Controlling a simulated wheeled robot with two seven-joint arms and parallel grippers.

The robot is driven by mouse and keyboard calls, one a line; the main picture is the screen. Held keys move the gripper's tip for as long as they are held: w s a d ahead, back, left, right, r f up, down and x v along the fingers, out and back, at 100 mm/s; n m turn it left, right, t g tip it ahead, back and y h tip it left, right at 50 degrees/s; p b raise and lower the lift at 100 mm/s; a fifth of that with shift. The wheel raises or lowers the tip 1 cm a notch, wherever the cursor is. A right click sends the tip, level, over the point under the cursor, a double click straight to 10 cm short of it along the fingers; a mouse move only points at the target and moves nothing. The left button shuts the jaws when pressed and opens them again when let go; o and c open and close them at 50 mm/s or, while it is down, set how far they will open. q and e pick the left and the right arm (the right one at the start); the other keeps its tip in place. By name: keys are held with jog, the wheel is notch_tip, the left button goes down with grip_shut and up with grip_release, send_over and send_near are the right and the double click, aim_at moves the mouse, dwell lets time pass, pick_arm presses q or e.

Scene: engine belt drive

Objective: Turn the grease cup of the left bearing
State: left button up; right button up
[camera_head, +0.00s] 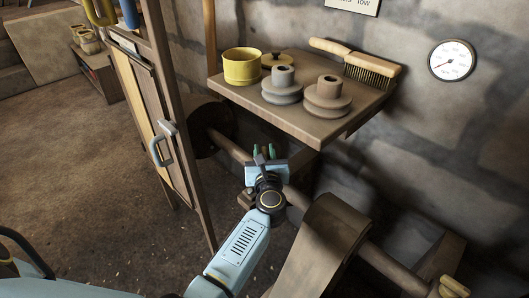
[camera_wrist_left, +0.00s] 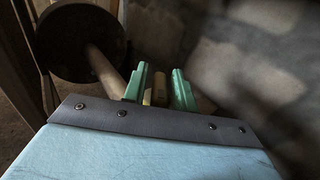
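My left gripper (camera_head: 264,153) reaches over the line shaft, with its two green fingertips pointing away toward the wall. In the left wrist view the fingers (camera_wrist_left: 159,88) stand apart, so the gripper is open. A small brass-coloured piece, which looks like the grease cup (camera_wrist_left: 160,88), shows in the gap between them. Whether either finger touches it I cannot tell. In the head view the gripper hides the cup and most of the left bearing; a brown block (camera_head: 246,199) beside the wrist may be part of that bearing. My right gripper is not in view.
The shaft (camera_head: 229,147) runs from a dark pulley (camera_head: 207,127) to a belted drum (camera_head: 337,226); another brass cup (camera_head: 453,287) is at lower right. A shelf (camera_head: 322,131) with a yellow pot, grey pulleys and a brush overhangs behind the gripper. A wooden cabinet (camera_head: 160,110) stands left.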

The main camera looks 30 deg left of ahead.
pick_arm(q)
grip_shut()
